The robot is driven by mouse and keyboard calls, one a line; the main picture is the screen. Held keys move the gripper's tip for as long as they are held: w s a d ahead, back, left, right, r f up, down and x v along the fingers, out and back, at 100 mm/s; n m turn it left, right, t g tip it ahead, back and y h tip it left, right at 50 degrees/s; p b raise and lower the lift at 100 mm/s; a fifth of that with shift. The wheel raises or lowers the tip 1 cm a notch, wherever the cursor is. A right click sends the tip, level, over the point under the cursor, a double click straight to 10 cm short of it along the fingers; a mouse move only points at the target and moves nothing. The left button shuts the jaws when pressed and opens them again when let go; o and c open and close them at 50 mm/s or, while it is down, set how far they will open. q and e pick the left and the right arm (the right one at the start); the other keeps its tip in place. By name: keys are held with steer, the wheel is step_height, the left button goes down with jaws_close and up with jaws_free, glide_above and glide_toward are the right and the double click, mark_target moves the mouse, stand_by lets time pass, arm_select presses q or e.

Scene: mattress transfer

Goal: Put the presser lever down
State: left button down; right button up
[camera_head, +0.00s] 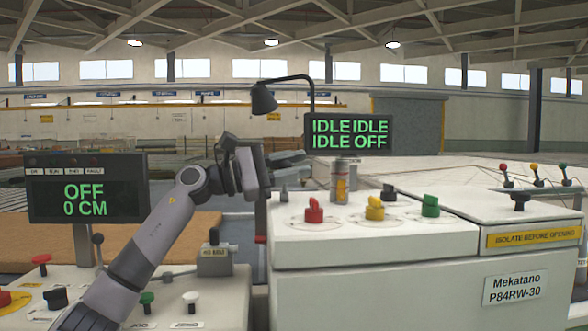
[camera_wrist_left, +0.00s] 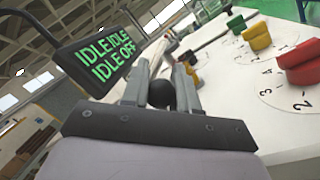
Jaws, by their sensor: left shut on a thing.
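My left gripper (camera_head: 290,161) is at the left end of the white machine's top, in the middle of the head view. In the left wrist view its two fingers (camera_wrist_left: 162,82) are shut on a round black knob (camera_wrist_left: 161,94), which I take to be the presser lever's. The lever's shaft is hidden behind the gripper, so its angle cannot be told. In the head view the fingers hide the knob. My right gripper is in neither view.
The white machine (camera_head: 372,256) carries red (camera_head: 314,211), yellow (camera_head: 375,208) and green (camera_head: 430,206) knobs. A status screen (camera_head: 350,135) reads IDLE and OFF. A left screen (camera_head: 85,187) reads OFF, 0 CM. A black lamp (camera_head: 263,100) overhangs the gripper.

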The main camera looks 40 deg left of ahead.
arm_select(q)
steer(key=shift+f, duration=0.1)
steer(key=c, duration=0.9)
jaws_free()
steer(key=shift+o, duration=0.2)
steer(key=shift+s+a+f+b, duration=0.2)
steer(key=shift+s+a+b, duration=0.15)
steer(key=shift+s, duration=0.1)
steer(key=r+b+v, duration=0.1)
steer(key=b+v, duration=0.2)
steer(key=v, duration=0.3)
steer(key=shift+f, duration=0.35)
